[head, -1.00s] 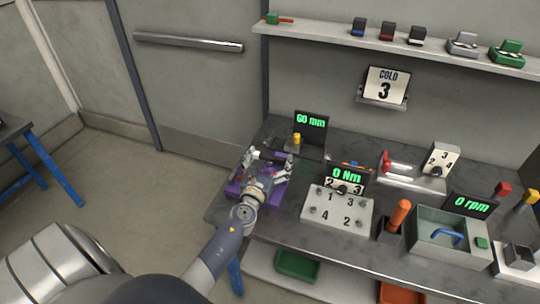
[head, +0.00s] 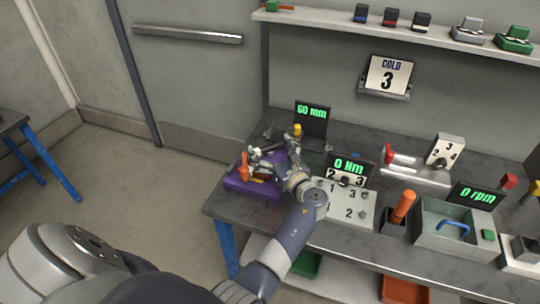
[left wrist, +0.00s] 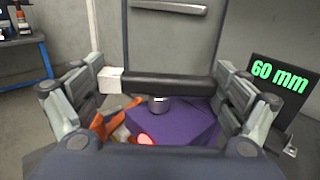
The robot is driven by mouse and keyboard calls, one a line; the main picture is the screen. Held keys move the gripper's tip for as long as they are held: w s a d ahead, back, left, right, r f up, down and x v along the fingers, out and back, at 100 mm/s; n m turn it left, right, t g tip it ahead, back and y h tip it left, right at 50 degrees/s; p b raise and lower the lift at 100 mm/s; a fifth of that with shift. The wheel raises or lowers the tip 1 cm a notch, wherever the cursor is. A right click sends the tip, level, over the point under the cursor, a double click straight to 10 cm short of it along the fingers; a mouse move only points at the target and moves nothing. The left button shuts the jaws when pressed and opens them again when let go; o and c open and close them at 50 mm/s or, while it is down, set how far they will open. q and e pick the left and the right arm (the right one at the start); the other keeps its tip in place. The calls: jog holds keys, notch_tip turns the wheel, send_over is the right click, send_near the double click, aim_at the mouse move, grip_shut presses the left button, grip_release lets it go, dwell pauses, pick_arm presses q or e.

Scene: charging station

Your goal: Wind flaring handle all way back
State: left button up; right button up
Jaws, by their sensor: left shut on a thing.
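The flaring tool has a purple base (head: 238,184) at the left end of the workbench; the base also shows in the left wrist view (left wrist: 185,122). An orange handle (head: 244,166) stands at its left side. Part of the tool is hidden by the gripper. My right gripper is not in view.
A display (head: 312,116) reading 60 mm stands behind the tool, with a yellow-topped post (head: 297,130) before it. A numbered block (head: 348,204) and a 0 Nm display (head: 349,167) are close to my left forearm. The floor left of the bench is clear.

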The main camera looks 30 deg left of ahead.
pick_arm(q)
jog(key=n+g+y+b, duration=0.1)
jog(key=n+g+b, duration=0.1)
jog(key=g+b, duration=0.1)
jog(key=n+g+y+b, duration=0.1)
jog(key=n+g+b, duration=0.1)
jog(key=g+b, duration=0.1)
jog(key=shift+w+f+g+b, duration=0.1)
jog(key=shift+f+g+b, duration=0.1)
jog(key=shift+g+b, duration=0.15)
jog(key=shift+r+n+g+b, duration=0.2)
jog(key=shift+n+g+b, duration=0.6)
jog(key=shift+g, duration=0.05)
jog(key=o, duration=0.8)
jog(key=d, duration=0.7)
jog(key=shift+d, duration=0.25)
